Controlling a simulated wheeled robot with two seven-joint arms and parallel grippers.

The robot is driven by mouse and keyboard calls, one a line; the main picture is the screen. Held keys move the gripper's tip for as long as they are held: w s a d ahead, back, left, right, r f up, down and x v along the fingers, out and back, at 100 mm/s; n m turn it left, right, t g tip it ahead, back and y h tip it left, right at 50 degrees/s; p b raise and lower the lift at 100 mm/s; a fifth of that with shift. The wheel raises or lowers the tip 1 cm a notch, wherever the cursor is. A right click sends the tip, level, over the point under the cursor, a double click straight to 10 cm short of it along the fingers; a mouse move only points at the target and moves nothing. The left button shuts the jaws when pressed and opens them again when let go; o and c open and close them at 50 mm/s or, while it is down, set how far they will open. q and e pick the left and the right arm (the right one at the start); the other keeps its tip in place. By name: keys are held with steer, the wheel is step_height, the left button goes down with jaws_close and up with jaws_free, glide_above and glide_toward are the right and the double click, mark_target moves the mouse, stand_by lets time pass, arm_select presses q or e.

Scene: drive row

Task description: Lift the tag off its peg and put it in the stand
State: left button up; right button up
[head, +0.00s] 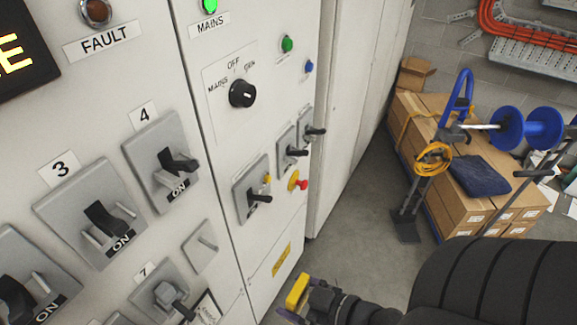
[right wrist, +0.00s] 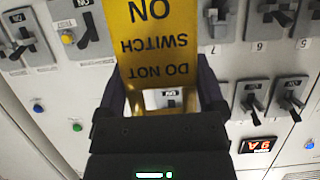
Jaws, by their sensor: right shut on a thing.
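My right gripper (head: 294,309) is low in the middle of the head view, in front of the cabinets. It is shut on a yellow tag (head: 298,289). In the right wrist view the tag (right wrist: 166,42) stands between the two dark fingers, its black "DO NOT SWITCH ON" lettering upside down. The tag is clear of a grey plate with a bare peg (head: 206,241), left of the gripper in the head view. I cannot make out the stand in either view. My left gripper is not in view.
Cabinet fronts carry projecting switch handles (head: 178,162), a rotary knob (head: 242,94) and a red button (head: 302,184). Right of them is open floor (head: 350,240). Beyond stand cardboard boxes (head: 455,205), a blue-handled trolley (head: 458,95) and a yellow cable coil (head: 432,160).

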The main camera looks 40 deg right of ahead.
mark_target(302, 303)
steer(key=shift+s+d+p, duration=0.15)
steer(key=shift+s+d, duration=0.15)
steer(key=shift+s, duration=0.5)
steer(key=shift+s+d+p, duration=0.2)
steer(key=shift+s+d, duration=0.05)
steer(key=shift+s, duration=0.5)
steer(key=shift+s+d+p, duration=0.15)
steer(key=shift+s+d, duration=0.15)
steer(key=shift+s, duration=0.5)
